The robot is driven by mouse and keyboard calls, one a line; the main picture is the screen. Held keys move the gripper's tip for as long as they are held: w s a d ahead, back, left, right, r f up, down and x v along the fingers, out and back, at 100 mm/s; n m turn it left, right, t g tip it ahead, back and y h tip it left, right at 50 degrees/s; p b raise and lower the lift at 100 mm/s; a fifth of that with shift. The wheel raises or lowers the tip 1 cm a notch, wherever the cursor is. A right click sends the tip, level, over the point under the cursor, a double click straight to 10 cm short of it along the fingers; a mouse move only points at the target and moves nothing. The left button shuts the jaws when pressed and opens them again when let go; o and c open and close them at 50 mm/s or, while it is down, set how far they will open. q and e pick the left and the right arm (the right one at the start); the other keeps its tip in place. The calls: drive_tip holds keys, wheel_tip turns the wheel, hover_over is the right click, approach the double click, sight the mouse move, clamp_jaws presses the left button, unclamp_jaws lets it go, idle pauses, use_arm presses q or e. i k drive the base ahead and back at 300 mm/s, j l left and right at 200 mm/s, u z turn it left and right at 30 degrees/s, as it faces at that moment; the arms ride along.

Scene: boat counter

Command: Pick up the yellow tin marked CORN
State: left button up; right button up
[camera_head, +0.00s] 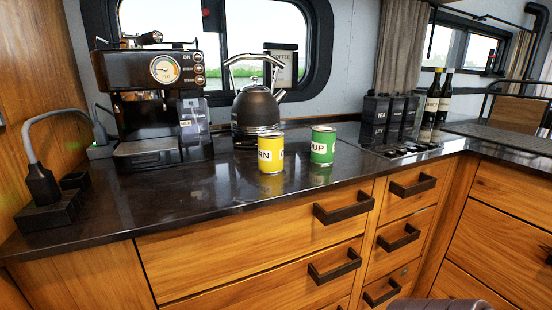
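The yellow tin (270,153) stands upright on the dark glossy counter, left of a green tin. Its white label shows the letters "RN" on the left and part of another letter at the right edge. The green tin (322,146) stands upright close beside it, with "UP" readable on its label. The two tins are apart, with a narrow gap. Neither of my grippers shows in the head view.
A dark kettle (256,108) stands just behind the yellow tin. A coffee machine (150,100) is at the left, and a power block (47,212) at the far left. Dark canisters (376,115) and bottles (432,105) stand right. The counter (215,185) in front of the tins is clear.

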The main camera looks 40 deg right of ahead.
sight(270, 143)
drive_tip(key=z, duration=1.45)
